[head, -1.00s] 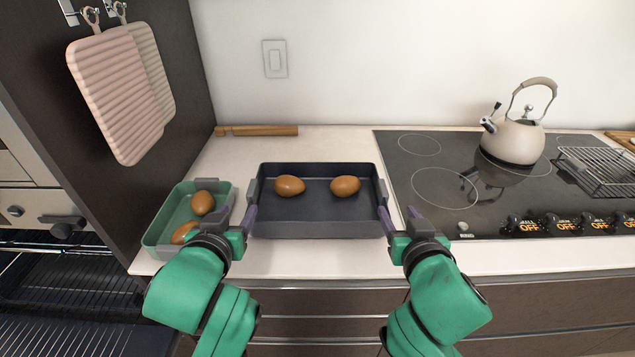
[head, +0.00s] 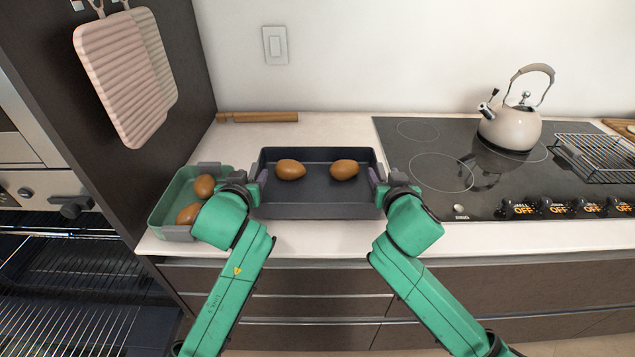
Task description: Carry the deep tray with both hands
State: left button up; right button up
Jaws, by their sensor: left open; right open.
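The deep tray (head: 315,211) is dark grey and rectangular, and sits flat on the white counter. Two brown egg-shaped items, a left one (head: 291,169) and a right one (head: 344,169), lie in it. My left gripper (head: 259,180) is open at the tray's left end. My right gripper (head: 376,178) is open at the tray's right end. The wrists partly hide the tray's end handles, so I cannot tell whether the fingers touch them.
A green tray (head: 163,205) with two brown items stands close on the left, partly behind my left wrist. The cooktop (head: 420,150) with a kettle (head: 510,127) and wire rack (head: 595,160) is on the right. A wooden rolling pin (head: 262,117) lies at the back. An open oven (head: 70,270) is lower left.

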pick_arm(q)
jog(key=shift+x, duration=1.45)
pick_arm(e)
jog(key=shift+x, duration=1.45)
pick_arm(q)
grip_shut()
pick_arm(e)
grip_shut()
